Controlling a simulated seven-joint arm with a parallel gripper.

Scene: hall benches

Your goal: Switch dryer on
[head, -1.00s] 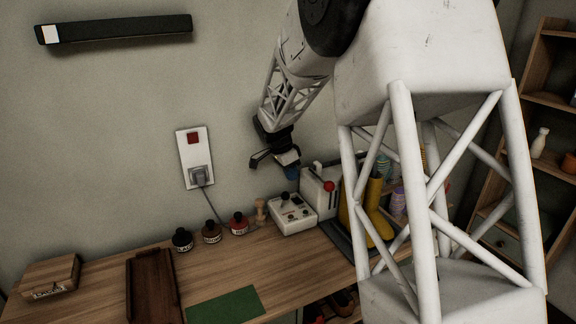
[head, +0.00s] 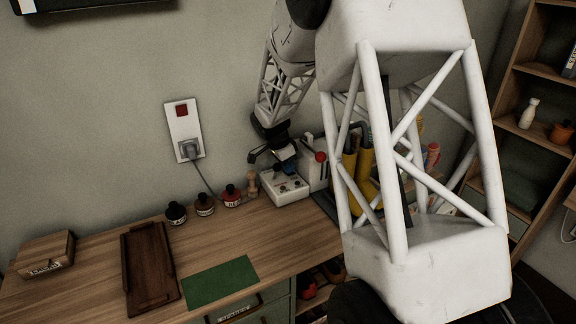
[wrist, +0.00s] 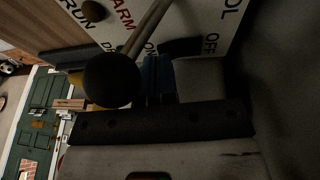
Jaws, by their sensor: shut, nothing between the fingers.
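The white control box (head: 284,190), which I take as the dryer's controls, stands on the bench against the wall. My gripper (head: 284,160) is shut and empty, low over this box; whether it touches is unclear. In the wrist view, my gripper (wrist: 156,78) shows a blue part in front of a white panel (wrist: 190,22) lettered RUN, ARM, ON, OFF and a partly cut word ending in OL. A rod with a dark ball knob (wrist: 112,80) crosses the panel close to the fingers. A taller white unit with a red knob (head: 320,157) stands beside the box.
A wall plate (head: 174,120) has a red switch and a plug with a cord. Several labelled bottles (head: 205,205) and a wooden peg stand left of the box. A brown tray (head: 148,265), green mat (head: 220,284) and wooden box (head: 45,254) lie on the bench. Yellow boots (head: 364,166) stand right.

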